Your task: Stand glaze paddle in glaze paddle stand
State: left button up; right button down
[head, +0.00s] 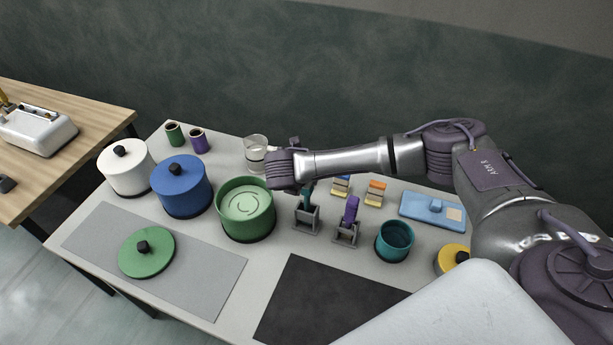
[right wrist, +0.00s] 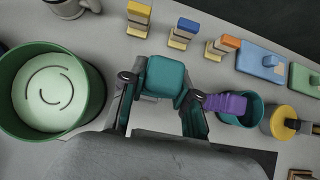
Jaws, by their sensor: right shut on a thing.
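A teal glaze paddle (right wrist: 163,77) is between the fingers of my right gripper (right wrist: 158,98) in the right wrist view, and the gripper is shut on it. In the head view a bit of the teal paddle (head: 308,191) shows below my right gripper, directly over or in a grey paddle stand (head: 305,220). I cannot tell whether its lower end is seated in that stand. A second grey stand (head: 346,236) just to the right holds an upright purple paddle (head: 351,209); the purple paddle also shows in the right wrist view (right wrist: 228,103). My left gripper is not in view.
An open green pot (head: 245,207) stands close left of the stand, its lid (head: 146,252) on a grey mat (head: 205,262). A teal cup (head: 395,240) stands to the right. Blue (head: 181,187) and white (head: 127,168) lidded pots, a glass (head: 256,153) and small blocks (head: 375,192) are nearby.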

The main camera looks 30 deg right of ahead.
jog(key=shift+f, duration=0.15)
jog(key=c, duration=0.8)
grip_release()
jog(key=shift+o, duration=0.2)
jog(key=p+v, duration=0.2)
jog(key=v, duration=0.6)
dwell(1.0)
dwell(0.3)
